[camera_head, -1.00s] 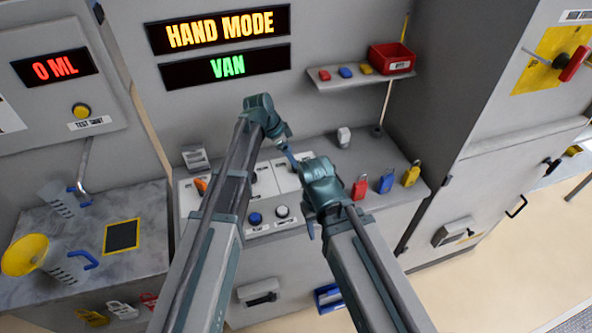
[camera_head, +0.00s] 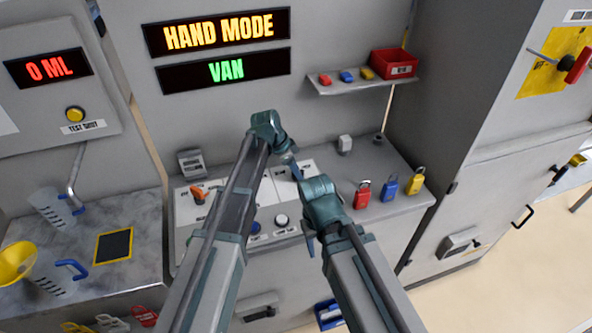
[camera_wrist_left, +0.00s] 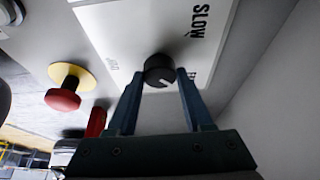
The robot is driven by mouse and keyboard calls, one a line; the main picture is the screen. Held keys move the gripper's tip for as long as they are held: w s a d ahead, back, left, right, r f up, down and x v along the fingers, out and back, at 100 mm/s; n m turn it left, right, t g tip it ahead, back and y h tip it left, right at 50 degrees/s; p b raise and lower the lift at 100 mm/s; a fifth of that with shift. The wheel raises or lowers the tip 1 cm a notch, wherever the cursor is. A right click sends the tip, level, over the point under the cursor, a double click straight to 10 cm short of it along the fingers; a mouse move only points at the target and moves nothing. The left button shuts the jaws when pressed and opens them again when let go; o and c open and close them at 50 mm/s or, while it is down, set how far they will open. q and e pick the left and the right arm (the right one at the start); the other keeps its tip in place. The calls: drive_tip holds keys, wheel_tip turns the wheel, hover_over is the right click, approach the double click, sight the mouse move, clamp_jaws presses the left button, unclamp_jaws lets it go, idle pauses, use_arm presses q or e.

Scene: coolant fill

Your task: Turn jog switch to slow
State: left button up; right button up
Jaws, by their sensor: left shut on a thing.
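The jog switch is a black round knob (camera_wrist_left: 160,70) on a white panel plate (camera_wrist_left: 120,30) in the left wrist view. The plate carries the word SLOW, and other labels are partly cut off or hard to read. My left gripper (camera_wrist_left: 158,76) is shut on the knob, one finger on each side. A pale mark shows on the knob's face. In the head view my left gripper (camera_head: 294,170) reaches down to the control panel (camera_head: 183,215), and the knob is hidden there. My right gripper (camera_head: 310,246) hangs before the panel, its jaw opening unclear.
A red button on a yellow base (camera_wrist_left: 64,93) sits beside the plate. An orange switch (camera_head: 198,195) and a white button (camera_head: 281,220) are on the panel. Red (camera_head: 362,195), blue (camera_head: 388,186) and yellow (camera_head: 415,181) padlocks stand right of my right arm. The display (camera_head: 218,32) reads HAND MODE.

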use_arm(q)
clamp_jaws()
drive_tip(key=n, duration=0.1)
drive_tip(key=n+t, duration=0.1)
drive_tip(key=n, duration=0.2)
drive_tip(key=shift+s+y, duration=0.25)
drive_tip(key=shift+y, duration=0.15)
drive_tip(key=n+t+y, duration=0.1)
drive_tip(key=n, duration=0.3)
drive_tip(key=shift+d+n, duration=0.15)
drive_tip(key=shift+n, duration=0.15)
drive_tip(key=n+y, duration=0.1)
drive_tip(key=n, duration=0.1)
drive_tip(key=n+t+y, duration=0.1)
drive_tip(key=n, duration=0.2)
drive_tip(key=shift+d, duration=0.15)
drive_tip(key=shift+n+y, duration=0.9)
drive_tip(key=shift+n, duration=1.3)
